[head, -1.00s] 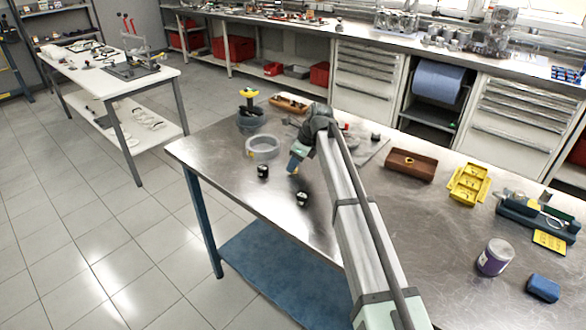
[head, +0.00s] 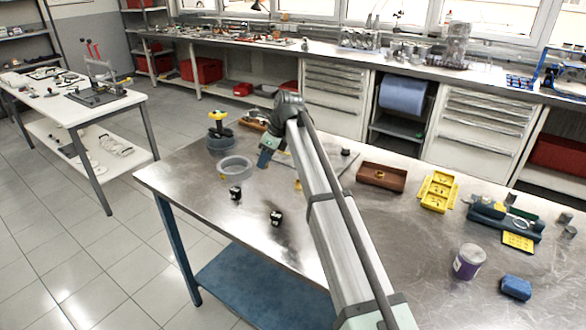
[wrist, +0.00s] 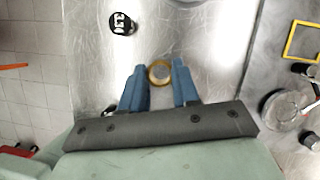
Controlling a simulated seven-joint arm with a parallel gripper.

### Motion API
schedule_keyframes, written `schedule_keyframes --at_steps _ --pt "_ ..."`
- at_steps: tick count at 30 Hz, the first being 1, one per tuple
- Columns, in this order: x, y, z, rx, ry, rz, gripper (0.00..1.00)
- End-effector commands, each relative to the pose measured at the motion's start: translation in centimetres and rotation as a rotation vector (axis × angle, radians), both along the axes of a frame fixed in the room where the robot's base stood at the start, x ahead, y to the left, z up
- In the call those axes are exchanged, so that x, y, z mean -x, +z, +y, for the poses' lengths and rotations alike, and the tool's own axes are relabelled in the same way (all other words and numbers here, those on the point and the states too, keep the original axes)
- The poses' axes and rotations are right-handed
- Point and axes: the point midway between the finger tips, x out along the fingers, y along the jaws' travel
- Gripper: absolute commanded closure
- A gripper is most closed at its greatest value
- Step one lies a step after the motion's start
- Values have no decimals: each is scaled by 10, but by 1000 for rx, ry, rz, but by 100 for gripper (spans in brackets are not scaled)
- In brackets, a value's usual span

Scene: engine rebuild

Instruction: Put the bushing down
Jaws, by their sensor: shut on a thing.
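My gripper (head: 264,160) is over the left part of the steel table (head: 340,262), right of a grey ring-shaped part (head: 235,167). In the wrist view its two blue fingers (wrist: 159,82) are shut on the bushing (wrist: 159,73), a small brass-coloured ring with a grey centre. The bushing is not clearly visible in the head view. The wrist view shows bare metal around it; I cannot tell how high it is above the surface.
Two small black-and-white parts (head: 235,193) (head: 276,218) stand in front of the gripper. A grey pot with a yellow-topped part (head: 219,130) stands behind it. A brown tray (head: 382,175), yellow bin (head: 438,190) and purple can (head: 468,262) are at the right. The front middle is clear.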

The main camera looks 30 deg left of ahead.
Motion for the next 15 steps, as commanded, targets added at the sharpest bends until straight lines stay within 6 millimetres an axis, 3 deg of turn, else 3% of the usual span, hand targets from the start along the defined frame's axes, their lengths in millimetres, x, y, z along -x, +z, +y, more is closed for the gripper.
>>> schedule_keyframes --at_steps 5,8,15 --pt "-3 7 -3 0 -4 1 100" --pt "-15 7 -13 0 -22 0 100" --pt "-78 10 -69 -2 -114 -2 100"
